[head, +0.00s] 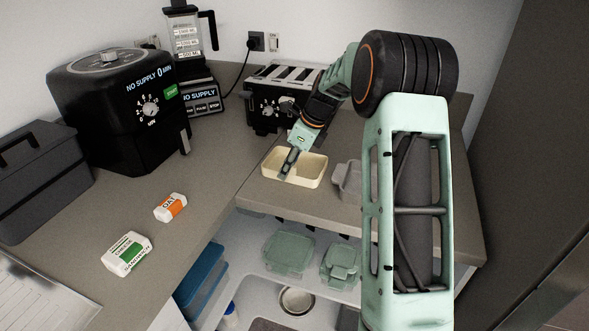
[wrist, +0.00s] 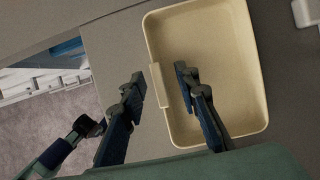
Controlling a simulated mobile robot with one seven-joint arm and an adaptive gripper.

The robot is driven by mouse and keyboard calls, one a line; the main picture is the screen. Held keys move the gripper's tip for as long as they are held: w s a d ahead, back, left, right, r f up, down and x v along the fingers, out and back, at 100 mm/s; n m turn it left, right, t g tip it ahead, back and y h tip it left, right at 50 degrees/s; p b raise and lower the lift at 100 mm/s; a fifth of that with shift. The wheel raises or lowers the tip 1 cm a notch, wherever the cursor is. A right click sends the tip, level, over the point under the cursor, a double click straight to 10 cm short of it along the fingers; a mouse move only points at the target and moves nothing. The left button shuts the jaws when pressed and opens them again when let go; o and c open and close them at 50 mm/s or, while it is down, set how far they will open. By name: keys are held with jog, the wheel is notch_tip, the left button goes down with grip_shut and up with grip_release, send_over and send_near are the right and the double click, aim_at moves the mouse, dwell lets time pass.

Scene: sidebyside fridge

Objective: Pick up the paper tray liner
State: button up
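The paper tray liner appears to be the shallow cream rectangular tray (head: 313,172) on the counter, in front of the toaster. It fills the upper right of the wrist view (wrist: 235,75), hollow side up and empty. My gripper (head: 287,168) is over its left end. In the wrist view my gripper (wrist: 160,78) is open, with one finger outside the tray's near wall and the other over its inside. A small tab on the rim lies between the fingers. I cannot tell whether either finger touches the tray.
A grey container (head: 347,180) stands just right of the tray, partly hidden by my arm. The toaster (head: 268,100) is behind. An air fryer (head: 120,110) and two small packets (head: 170,207) are to the left. Open shelves with green containers (head: 288,252) lie below the counter edge.

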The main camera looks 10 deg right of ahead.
grip_shut()
jog(key=shift+r, duration=0.15)
